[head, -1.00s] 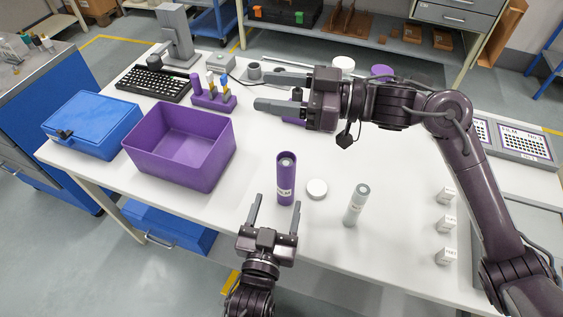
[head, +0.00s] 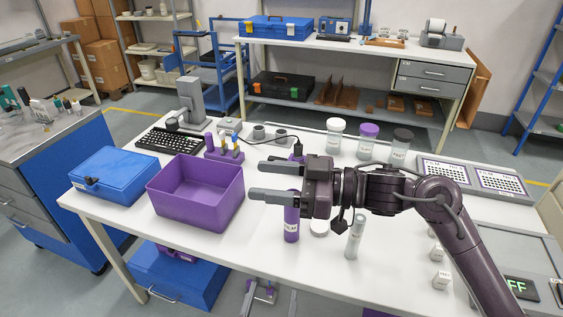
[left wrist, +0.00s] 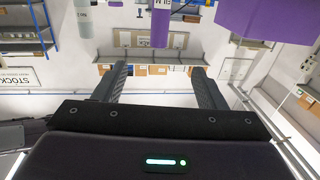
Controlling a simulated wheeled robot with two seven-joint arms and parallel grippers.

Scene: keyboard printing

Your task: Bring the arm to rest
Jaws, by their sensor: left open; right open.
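My right gripper (head: 262,180) is open and empty. It points left above the white table (head: 370,268), in front of part of a purple tube (head: 291,222). My left gripper (head: 268,298) is low in the head view, in front of the table's front edge and mostly cut off by the frame. In the left wrist view my left gripper (left wrist: 162,78) shows two spread fingers with nothing between them. The purple tube's end (left wrist: 160,25) and a pale tube (left wrist: 83,18) appear beyond them.
A purple bin (head: 195,212) and a blue case (head: 112,178) stand at the left. A pale tube (head: 355,236) stands upright, with a white lid (head: 319,228) beside it. Several jars (head: 367,142) stand behind my right arm. White blocks (head: 440,279) are at the right.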

